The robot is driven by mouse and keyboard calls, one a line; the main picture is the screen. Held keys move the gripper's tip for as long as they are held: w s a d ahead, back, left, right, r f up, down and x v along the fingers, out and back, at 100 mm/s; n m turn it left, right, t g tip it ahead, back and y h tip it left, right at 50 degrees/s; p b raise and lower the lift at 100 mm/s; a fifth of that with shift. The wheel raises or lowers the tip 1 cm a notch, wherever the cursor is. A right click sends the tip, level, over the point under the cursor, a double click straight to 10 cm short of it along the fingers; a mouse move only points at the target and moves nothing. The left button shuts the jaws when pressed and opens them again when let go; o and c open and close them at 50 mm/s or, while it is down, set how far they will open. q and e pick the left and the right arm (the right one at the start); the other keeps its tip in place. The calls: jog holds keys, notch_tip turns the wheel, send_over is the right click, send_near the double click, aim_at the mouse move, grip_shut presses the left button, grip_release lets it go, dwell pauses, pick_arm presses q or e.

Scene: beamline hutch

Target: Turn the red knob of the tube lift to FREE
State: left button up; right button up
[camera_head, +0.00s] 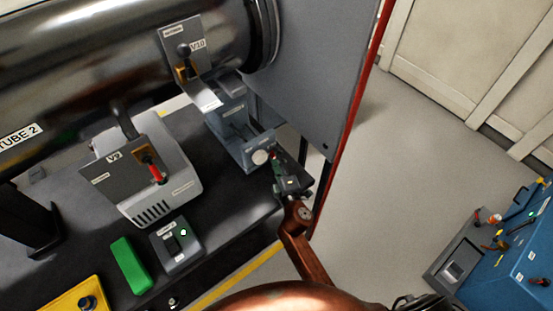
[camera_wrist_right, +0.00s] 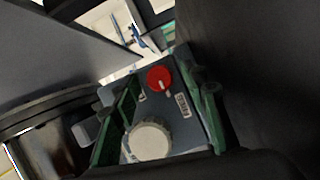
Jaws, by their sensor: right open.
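The red knob (camera_wrist_right: 158,79) is a round dial with a white pointer mark, on the grey-blue face of the tube lift (camera_wrist_right: 186,130). A larger cream knob (camera_wrist_right: 149,141) is on the same face, nearer the camera. In the head view the lift (camera_head: 238,140) stands under the tube. My right gripper (camera_head: 278,172) is beside its front face. Its green fingers are spread in the right wrist view, with both knobs showing between them, apart from the red knob. My left gripper is out of view.
The big dark tube (camera_head: 110,70) lies above the bench. A grey panel with a red edge (camera_head: 365,105) stands just right of the lift. Blue equipment (camera_head: 510,260) is at lower right, with clear floor between.

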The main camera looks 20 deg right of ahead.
jog(key=shift+s, duration=0.1)
jog(key=s, duration=1.1)
jog(key=shift+s+a+r, duration=0.2)
jog(key=shift+s+r, duration=0.2)
jog(key=shift+s, duration=0.1)
